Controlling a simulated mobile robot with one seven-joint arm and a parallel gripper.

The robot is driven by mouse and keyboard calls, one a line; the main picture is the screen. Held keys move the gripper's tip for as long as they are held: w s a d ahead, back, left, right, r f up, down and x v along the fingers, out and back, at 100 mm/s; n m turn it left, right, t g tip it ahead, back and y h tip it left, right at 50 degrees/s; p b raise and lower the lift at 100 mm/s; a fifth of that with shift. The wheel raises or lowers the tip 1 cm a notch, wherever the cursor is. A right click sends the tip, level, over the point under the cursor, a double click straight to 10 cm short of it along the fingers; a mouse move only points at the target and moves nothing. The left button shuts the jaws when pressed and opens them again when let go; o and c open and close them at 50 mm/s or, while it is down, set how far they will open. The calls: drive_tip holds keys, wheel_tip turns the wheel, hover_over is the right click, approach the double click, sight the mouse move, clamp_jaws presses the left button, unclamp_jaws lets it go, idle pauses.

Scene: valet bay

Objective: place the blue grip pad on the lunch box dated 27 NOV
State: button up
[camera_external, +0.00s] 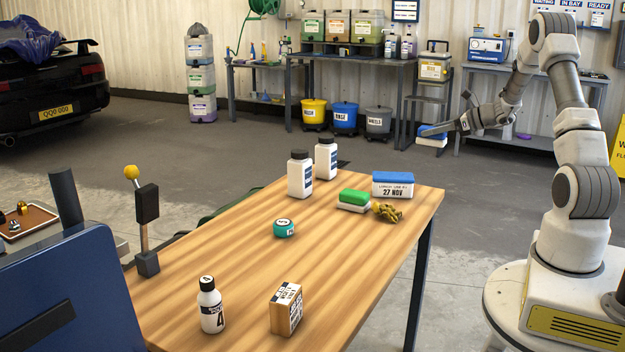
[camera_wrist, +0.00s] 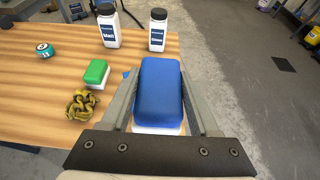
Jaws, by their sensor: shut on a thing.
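The blue grip pad (camera_external: 435,129), blue on top with a white underside, is clamped in my gripper (camera_external: 452,127). In the wrist view the pad (camera_wrist: 161,88) sits between both fingers of my gripper (camera_wrist: 160,78). The lunch box dated 27 NOV (camera_external: 391,187) is white with a blue lid and stands at the table's far right corner. The held pad is up in the air, apart from the box, to its upper right in the external view. In the wrist view the pad hides most of the box; a small blue bit shows left of the finger.
Beside the box are a green-topped white block (camera_external: 353,199) and a crumpled yellow-brown cloth (camera_external: 387,212). Two white bottles (camera_external: 300,176) (camera_external: 326,159) stand behind. A teal round tin (camera_external: 284,228), a small bottle (camera_external: 211,306) and a carton (camera_external: 286,309) are nearer.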

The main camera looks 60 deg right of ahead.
drive_tip(key=w+a+f, duration=0.1)
drive_tip(key=w+f, duration=0.1)
drive_tip(key=w, duration=0.1)
drive_tip(key=w+a+f+b, duration=0.1)
drive_tip(key=w+f, duration=0.1)
drive_tip(key=w, duration=0.2)
drive_tip(key=w+a+f+b, duration=0.1)
drive_tip(key=w+a+f, duration=0.1)
drive_tip(key=w+f, duration=0.1)
drive_tip(key=shift+w, duration=0.2)
drive_tip(key=shift+f+b, duration=0.4)
drive_tip(key=shift+f, duration=1.55)
drive_tip(key=shift+f, duration=0.1)
drive_tip(key=shift+f+b, duration=0.15)
drive_tip(key=shift+b, duration=0.15)
drive_tip(key=o, duration=1.4)
drive_tip(key=shift+c, duration=0.2)
